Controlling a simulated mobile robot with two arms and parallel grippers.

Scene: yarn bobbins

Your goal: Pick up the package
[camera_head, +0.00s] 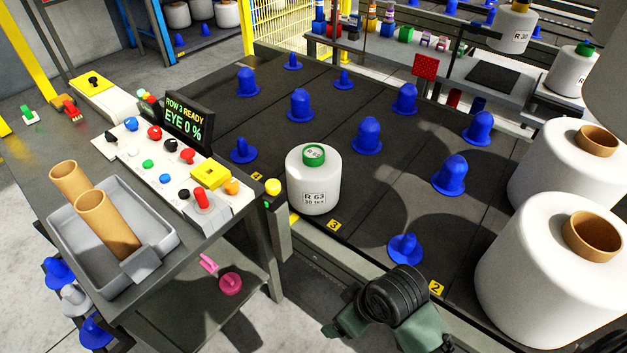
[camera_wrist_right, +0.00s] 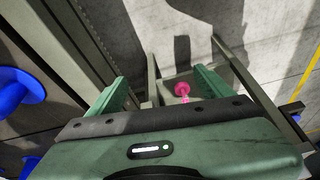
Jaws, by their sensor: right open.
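A white yarn package (camera_head: 314,188) with a green top and an "R 63" label stands upright on the dark deck, near its front edge by the yellow "3" tag. My right gripper (camera_head: 385,312) is low at the front of the deck in the head view, to the right of the package and apart from it. In the right wrist view its two green fingers (camera_wrist_right: 164,88) are spread with nothing between them. The package does not show in the wrist view. My left gripper is not in view.
Blue pegs (camera_head: 367,136) stand on the deck, one (camera_head: 405,249) close to my right gripper. Large white bobbins (camera_head: 540,270) fill the right side. A control panel (camera_head: 150,165) and a grey tray (camera_head: 75,235) with cardboard tubes are left. A pink object (camera_head: 230,284) lies low, also in the wrist view (camera_wrist_right: 182,88).

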